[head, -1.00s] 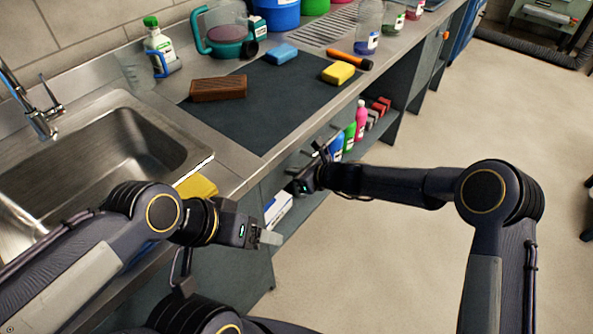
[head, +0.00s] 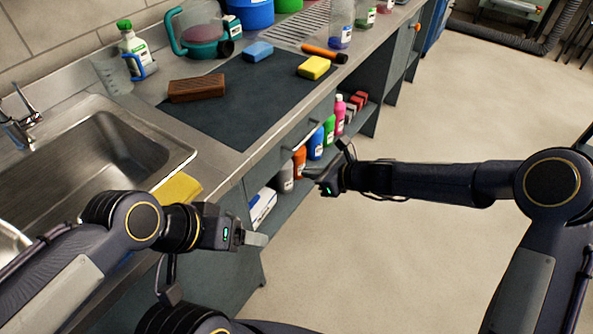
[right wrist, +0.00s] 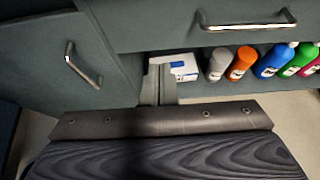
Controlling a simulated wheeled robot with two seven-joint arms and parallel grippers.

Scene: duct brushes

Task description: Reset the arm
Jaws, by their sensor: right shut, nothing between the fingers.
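My right gripper (head: 311,175) hangs in the air in front of the counter's open shelf, below the worktop edge. Its fingers are together and empty, and they also show in the right wrist view (right wrist: 158,85). My left gripper (head: 254,238) is low in front of the sink, beside the cabinet front. Its grey fingertips show edge-on, so whether they are apart is unclear. Neither gripper visibly touches anything.
The counter holds a sink (head: 70,165), a dark mat (head: 245,105), a brown brush-like block (head: 197,88), blue (head: 258,51) and yellow (head: 314,67) sponges. Several bottles and a white box (head: 262,206) stand on the shelf. The floor (head: 430,260) at right is clear.

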